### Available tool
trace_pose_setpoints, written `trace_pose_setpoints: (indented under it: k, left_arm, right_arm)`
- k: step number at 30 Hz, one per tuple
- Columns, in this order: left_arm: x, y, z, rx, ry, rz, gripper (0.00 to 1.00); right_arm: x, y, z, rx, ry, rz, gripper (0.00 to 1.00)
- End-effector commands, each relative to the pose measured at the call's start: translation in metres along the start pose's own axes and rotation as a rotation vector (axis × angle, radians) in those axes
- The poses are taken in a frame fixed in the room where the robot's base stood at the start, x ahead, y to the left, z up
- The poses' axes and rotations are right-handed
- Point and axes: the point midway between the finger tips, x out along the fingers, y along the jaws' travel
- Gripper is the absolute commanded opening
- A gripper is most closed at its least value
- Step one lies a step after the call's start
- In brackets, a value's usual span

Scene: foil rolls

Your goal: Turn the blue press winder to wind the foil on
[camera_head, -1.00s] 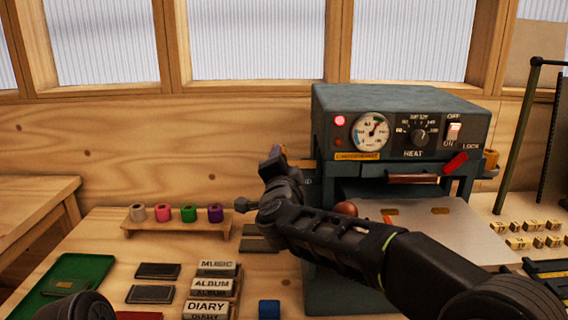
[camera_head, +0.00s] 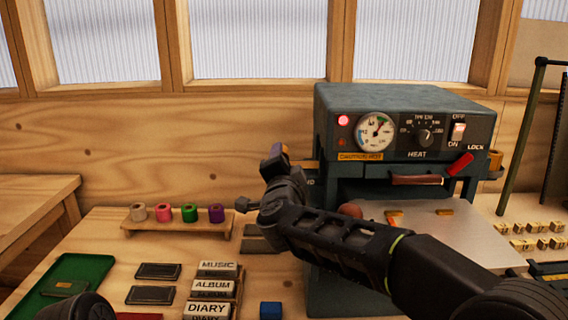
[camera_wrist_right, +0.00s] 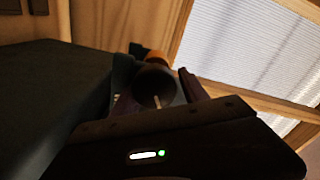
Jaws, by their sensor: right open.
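The blue-grey press (camera_head: 400,105) stands on the table at centre right, its red lamp lit. In the right wrist view, a dark round winder knob (camera_wrist_right: 155,84) with a pale mark sits between the fingers of my right gripper (camera_wrist_right: 158,95). The fingers are open, one on each side of the knob; I cannot tell whether they touch it. An orange-gold roll (camera_wrist_right: 155,57) shows just behind the knob. In the head view, my right gripper (camera_head: 277,157) is at the press's left side and hides the winder.
A wooden rack (camera_head: 180,228) with coloured foil rolls stands left of the press. Title blocks (camera_head: 213,290), a green tray (camera_head: 75,275) and a small blue block (camera_head: 270,309) lie in front. Another orange roll (camera_head: 495,160) is on the press's right side. A wooden wall is behind.

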Motion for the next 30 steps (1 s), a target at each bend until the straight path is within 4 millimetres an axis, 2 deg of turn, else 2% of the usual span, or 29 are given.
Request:
trace_pose_setpoints:
  k: [1, 30]
  left_arm:
    - [0.003, -0.001, 0.0, 0.0, 0.0, 0.0, 0.44]
    - [0.018, -0.007, 0.0, 0.0, 0.0, 0.0, 0.44]
  right_arm:
    - [-0.009, 0.004, 0.015, 0.002, -0.027, 0.008, 0.66]
    - [-0.079, 0.001, 0.004, -0.002, -0.009, 0.004, 0.66]
